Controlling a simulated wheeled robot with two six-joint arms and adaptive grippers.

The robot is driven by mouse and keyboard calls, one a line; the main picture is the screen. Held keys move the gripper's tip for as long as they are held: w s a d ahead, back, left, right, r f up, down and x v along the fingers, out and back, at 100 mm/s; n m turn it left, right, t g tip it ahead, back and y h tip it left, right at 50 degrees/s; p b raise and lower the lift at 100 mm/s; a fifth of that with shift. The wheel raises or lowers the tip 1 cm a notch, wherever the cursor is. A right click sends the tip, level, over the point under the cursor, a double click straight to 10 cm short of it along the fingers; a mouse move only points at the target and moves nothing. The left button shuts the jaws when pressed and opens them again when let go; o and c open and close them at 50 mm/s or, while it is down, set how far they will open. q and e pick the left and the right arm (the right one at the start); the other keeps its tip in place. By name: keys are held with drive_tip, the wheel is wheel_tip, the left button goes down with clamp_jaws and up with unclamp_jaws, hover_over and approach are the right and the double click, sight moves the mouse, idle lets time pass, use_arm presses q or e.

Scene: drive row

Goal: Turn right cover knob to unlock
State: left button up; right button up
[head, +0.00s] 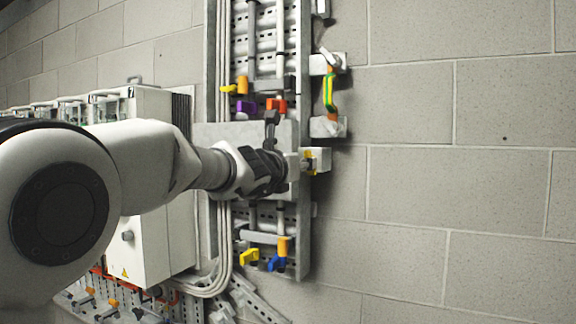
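My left arm comes in from the left and its gripper (280,165) is in front of a grey cover plate (208,133) on the rail rack. The gripper's dark fingers overlap the plate's right part, and I cannot see whether they are apart or closed on anything. A small light box with a yellow part (317,160) is just right of the fingers. No right cover knob is clearly visible; it may be hidden by the gripper. My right gripper is out of view.
A metal rack (305,225) carries coloured clips: orange and purple above the plate, yellow, blue and orange below. A green-yellow piece (329,90) sits between two brackets at its right. Grey cables (222,250) run down its left side. The block wall (440,200) at right is bare.

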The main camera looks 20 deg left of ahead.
use_arm(q)
drive_tip(key=s+a, duration=0.1)
drive_tip(key=s, duration=0.6)
drive_tip(key=shift+s+a, duration=0.25)
drive_tip(key=shift+w, duration=0.1)
